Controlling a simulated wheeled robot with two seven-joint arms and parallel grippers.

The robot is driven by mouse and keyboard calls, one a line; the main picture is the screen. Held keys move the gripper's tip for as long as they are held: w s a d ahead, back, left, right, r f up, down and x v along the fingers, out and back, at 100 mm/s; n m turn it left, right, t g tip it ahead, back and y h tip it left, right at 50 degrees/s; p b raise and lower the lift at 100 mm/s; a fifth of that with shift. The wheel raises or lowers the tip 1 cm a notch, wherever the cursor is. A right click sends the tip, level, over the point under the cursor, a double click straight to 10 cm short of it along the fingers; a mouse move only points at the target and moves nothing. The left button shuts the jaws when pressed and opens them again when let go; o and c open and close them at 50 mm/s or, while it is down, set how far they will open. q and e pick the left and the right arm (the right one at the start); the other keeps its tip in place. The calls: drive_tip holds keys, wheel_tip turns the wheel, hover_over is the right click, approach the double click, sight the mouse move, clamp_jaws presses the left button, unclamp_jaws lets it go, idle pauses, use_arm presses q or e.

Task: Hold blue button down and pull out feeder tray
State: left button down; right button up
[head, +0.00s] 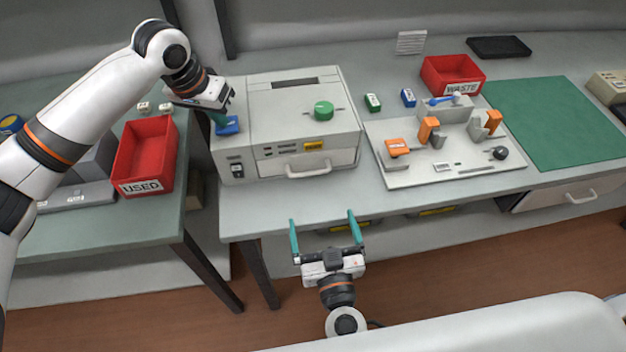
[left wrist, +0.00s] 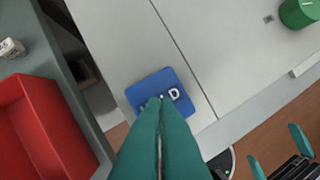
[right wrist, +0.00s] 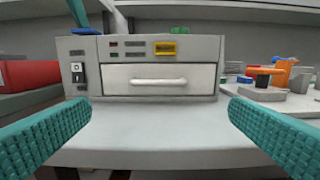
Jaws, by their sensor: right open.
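The blue button (head: 228,125) is on the left part of the top of the grey machine (head: 262,110). My left gripper (head: 222,122) is over it with fingers pointing down. In the left wrist view its teal fingers (left wrist: 162,110) are together and overlap the blue button (left wrist: 165,92); nothing shows between them. Contact is hard to tell. The feeder tray (head: 308,163) is the machine's front drawer with a pale handle, and looks closed. In the right wrist view the handle (right wrist: 145,81) is ahead, centred. My right gripper (head: 323,232) is open, empty and apart from it, in front of the table.
A red USED bin (head: 147,155) stands left of the machine. Right of it are a fixture board (head: 450,165) with orange clamps, a red WASTE bin (head: 452,75) and a green mat (head: 555,122). The table front edge lies between my right gripper and the tray.

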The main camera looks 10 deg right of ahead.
use_arm(q)
drive_tip(key=shift+f, duration=0.15)
use_arm(e)
drive_tip(key=w, duration=1.1)
drive_tip(key=shift+w, duration=0.15)
use_arm(q)
drive_tip(key=shift+a, duration=0.1)
use_arm(e)
drive_tip(key=c, duration=1.1)
use_arm(q)
drive_tip(key=shift+s, duration=0.1)
use_arm(e)
drive_tip(key=shift+s, duration=1.8)
drive_tip(key=o, duration=1.1)
drive_tip(key=shift+d, duration=0.1)
drive_tip(key=shift+s, duration=0.1)
drive_tip(key=s, duration=1.2)
